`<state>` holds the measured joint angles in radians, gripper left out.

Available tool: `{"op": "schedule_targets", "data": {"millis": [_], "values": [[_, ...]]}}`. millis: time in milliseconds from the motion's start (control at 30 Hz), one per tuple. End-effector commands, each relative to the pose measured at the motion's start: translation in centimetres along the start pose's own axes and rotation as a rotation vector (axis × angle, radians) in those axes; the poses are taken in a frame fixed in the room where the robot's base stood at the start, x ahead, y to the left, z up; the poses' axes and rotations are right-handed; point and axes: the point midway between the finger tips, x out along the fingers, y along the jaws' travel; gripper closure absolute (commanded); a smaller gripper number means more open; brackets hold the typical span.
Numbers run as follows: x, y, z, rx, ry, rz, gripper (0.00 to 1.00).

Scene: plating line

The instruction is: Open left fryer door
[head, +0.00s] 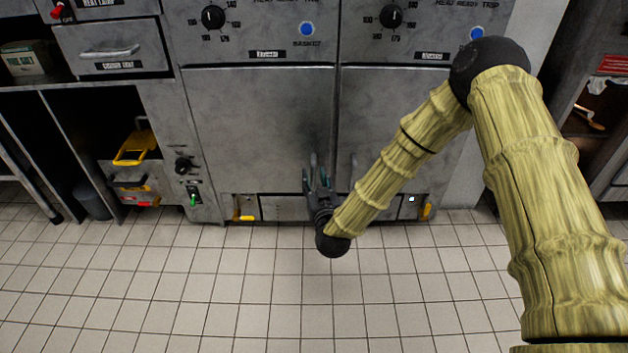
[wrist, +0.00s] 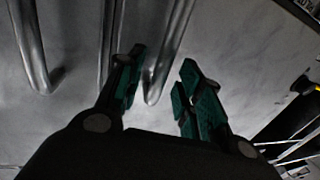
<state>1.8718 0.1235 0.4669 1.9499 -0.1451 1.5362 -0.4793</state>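The left fryer door (head: 250,130) is a grey metal panel and looks shut, flush with the right door. My gripper (head: 318,178) is in front of its lower right part, near the seam between the doors. In the wrist view my gripper (wrist: 160,85) is open, with dark fingers and green pads. A metal bar handle (wrist: 164,60) runs between the fingertips, closer to the left finger; I cannot tell whether they touch. It appears to be the left door's handle. In the head view the gripper mostly hides it.
The right fryer door (head: 395,120) is beside it, with its own bar handle (head: 352,168), also in the wrist view (wrist: 30,45). Control knobs (head: 213,17) sit above. The tiled floor (head: 240,290) in front is clear.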

Motion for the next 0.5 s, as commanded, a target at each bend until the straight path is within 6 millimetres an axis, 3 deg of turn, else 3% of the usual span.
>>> {"op": "schedule_targets", "data": {"millis": [200,500], "values": [[1.8,0.0,0.1,0.0,0.001,0.0,0.64],[2.1,0.0,0.0,0.0,0.0,0.0,0.64]]}}
